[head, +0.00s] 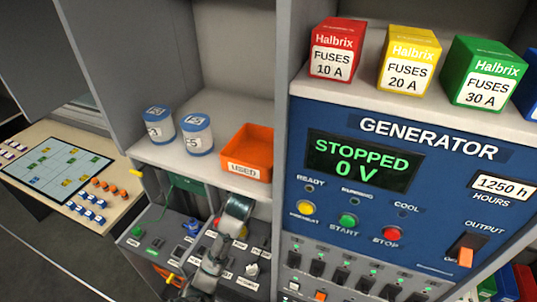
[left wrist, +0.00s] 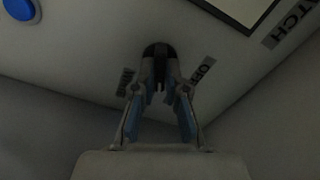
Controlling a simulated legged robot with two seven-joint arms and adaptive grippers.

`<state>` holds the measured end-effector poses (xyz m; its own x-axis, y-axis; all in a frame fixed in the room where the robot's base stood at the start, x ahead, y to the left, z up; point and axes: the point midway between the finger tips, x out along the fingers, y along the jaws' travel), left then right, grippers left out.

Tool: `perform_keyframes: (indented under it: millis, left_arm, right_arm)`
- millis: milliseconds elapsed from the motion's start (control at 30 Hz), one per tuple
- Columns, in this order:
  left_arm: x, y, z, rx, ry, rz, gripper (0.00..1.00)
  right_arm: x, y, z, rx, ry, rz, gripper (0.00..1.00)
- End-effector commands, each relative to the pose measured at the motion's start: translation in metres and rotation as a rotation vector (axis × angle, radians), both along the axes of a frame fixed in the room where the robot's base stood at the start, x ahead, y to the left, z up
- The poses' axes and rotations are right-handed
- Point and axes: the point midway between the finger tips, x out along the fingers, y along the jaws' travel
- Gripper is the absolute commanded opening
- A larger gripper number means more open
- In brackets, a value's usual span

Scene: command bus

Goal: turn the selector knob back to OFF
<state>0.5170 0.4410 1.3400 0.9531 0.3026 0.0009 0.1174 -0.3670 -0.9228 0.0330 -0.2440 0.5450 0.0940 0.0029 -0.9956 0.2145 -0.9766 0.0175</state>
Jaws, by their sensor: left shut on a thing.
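The black selector knob (left wrist: 158,52) is in the left wrist view, on a pale panel. An OFF label (left wrist: 203,70) stands to its right and another label, too dim to read, to its left. My left gripper (left wrist: 161,86) has its two blue-padded fingers on either side of the knob and is shut on it. I cannot tell exactly where the knob points. In the head view, my grey left wrist and gripper cover part of the low sloping control panel (head: 178,228), and the knob is hidden there. My right gripper is in neither view.
A shelf above the panel holds two white-and-blue canisters (head: 197,134) and an orange USED bin (head: 247,150). The blue generator panel (head: 390,180) reads STOPPED 0 V, with fuse boxes (head: 408,62) on top. A table with a board (head: 50,168) stands at left.

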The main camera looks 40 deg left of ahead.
Motion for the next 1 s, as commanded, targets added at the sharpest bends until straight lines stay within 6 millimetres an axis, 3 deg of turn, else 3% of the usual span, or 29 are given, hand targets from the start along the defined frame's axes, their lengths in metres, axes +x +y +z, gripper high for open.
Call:
perform_keyframes:
  millis: [1000]
  left_arm:
    - [0.0011, -0.0008, -0.0037, -0.904, -0.277, 0.001, 0.0]
  right_arm:
    - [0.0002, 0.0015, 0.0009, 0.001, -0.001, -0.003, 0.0]
